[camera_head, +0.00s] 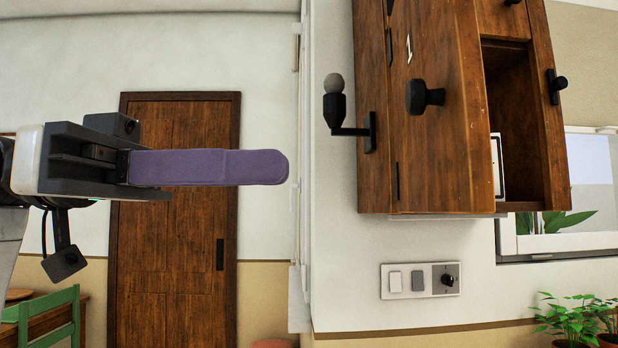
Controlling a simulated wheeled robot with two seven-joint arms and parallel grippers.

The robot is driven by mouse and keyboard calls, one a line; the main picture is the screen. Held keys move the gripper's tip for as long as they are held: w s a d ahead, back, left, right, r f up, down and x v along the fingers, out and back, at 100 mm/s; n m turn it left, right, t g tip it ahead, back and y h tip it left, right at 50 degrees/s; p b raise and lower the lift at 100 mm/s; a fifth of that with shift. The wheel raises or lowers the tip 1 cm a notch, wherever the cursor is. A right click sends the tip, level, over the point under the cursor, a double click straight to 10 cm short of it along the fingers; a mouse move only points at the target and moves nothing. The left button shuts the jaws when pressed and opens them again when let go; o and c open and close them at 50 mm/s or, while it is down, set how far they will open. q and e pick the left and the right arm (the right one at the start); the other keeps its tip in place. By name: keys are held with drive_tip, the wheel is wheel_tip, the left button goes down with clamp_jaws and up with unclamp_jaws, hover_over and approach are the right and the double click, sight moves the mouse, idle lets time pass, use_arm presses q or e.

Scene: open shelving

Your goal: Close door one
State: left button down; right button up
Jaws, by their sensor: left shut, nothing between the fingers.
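Door one (440,150) is a brown wooden panel with a pale "1" and a round black knob (418,97), on the wall cabinet at the right. Dark hinges show along its left side. To its right the cabinet interior (515,120) is exposed, so the door appears to stand open; its exact angle is hard to tell. My left gripper (284,167) comes in from the left with its purple fingers shut and empty. It points right, left of the cabinet in the picture and apart from the door. My right gripper is not in view.
A black wall lamp (335,105) sticks out left of door one, between my gripper and the knob in the picture. A switch panel (420,281) is below the cabinet. Another black handle (556,86) is on its right side. Plants (570,320) stand at lower right.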

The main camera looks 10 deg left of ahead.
sight(465, 165)
use_arm(q)
drive_tip(key=d, duration=0.4)
drive_tip(key=w+d, duration=0.1)
drive_tip(key=d, duration=0.7)
drive_tip(key=shift+w+d+p, duration=0.25)
drive_tip(key=shift+w+p, duration=0.1)
drive_tip(key=shift+w, duration=0.05)
